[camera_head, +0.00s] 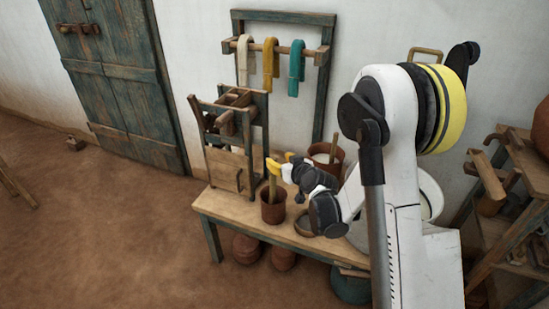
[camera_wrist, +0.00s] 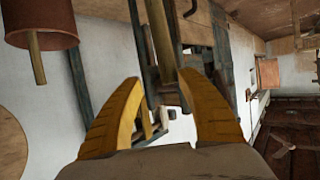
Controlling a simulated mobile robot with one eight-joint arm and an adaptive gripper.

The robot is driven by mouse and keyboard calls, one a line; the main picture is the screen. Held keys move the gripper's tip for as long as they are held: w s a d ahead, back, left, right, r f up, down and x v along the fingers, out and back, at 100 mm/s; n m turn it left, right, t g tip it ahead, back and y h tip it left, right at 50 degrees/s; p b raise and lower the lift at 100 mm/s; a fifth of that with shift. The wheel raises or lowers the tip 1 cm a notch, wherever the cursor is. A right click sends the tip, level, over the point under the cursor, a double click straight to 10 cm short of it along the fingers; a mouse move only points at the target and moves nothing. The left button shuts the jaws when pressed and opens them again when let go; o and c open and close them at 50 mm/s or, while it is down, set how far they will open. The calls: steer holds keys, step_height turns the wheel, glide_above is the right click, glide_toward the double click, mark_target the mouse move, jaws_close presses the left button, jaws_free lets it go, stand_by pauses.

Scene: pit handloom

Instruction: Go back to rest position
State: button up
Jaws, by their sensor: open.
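My gripper (camera_head: 281,161) is at the end of my white and black arm, low over the wooden bench. Its yellow fingers stand apart in the wrist view (camera_wrist: 163,92). In the head view it is at the top of a wooden stick (camera_head: 272,186) that stands in a brown cup (camera_head: 273,211). In the wrist view, which looks upside down, the stick (camera_wrist: 160,38) shows between and beyond the fingers. I cannot tell whether a finger touches it. Nothing is clamped in the fingers.
The bench (camera_head: 238,210) also bears a wooden frame device (camera_head: 230,150) on the left and a brown pot (camera_head: 326,160) with a stick behind my gripper. A rack with hanging yarn (camera_head: 270,64) is on the wall. Shelves (camera_head: 515,215) stand at right.

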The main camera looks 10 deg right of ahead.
steer(key=s+a+r+g, duration=0.1)
steer(key=s+r+g, duration=0.1)
steer(key=s+r, duration=0.55)
steer(key=s+a+r+g, duration=0.15)
steer(key=s+r, duration=0.25)
steer(key=s, duration=0.7)
steer(key=s+d+m+g+h, duration=0.1)
steer(key=s+m+g+h, duration=0.1)
steer(key=s, duration=1.6)
steer(key=shift+d+r+g, duration=0.2)
steer(key=shift+d+g, duration=0.05)
steer(key=shift+g, duration=0.2)
steer(key=shift+w, duration=0.15)
steer(key=shift+c, duration=0.6)
